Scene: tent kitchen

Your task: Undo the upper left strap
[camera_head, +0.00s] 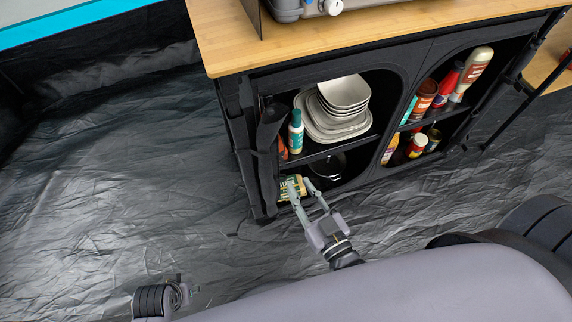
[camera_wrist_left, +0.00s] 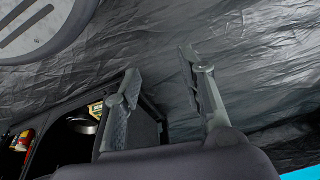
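The black fabric cabinet has a dark rolled flap (camera_head: 268,150) hanging down the left side of its left opening. I cannot make out the upper left strap against the black fabric. My right gripper (camera_head: 300,182) is open and empty, its fingertips at the lower left compartment, close to a green and yellow package (camera_head: 290,188). My left gripper (camera_wrist_left: 165,85) shows in the left wrist view with its two fingers apart and nothing held between them. A dark upright part of the cabinet shows behind its left finger. Its fingers are not clear in the head view.
The cabinet has a wooden top (camera_head: 300,45). Its shelves hold stacked plates (camera_head: 340,100), a teal and white bottle (camera_head: 295,131), a dark pot (camera_head: 328,165) and several bottles and jars at the right. The wrinkled grey floor (camera_head: 110,180) left of the cabinet is clear.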

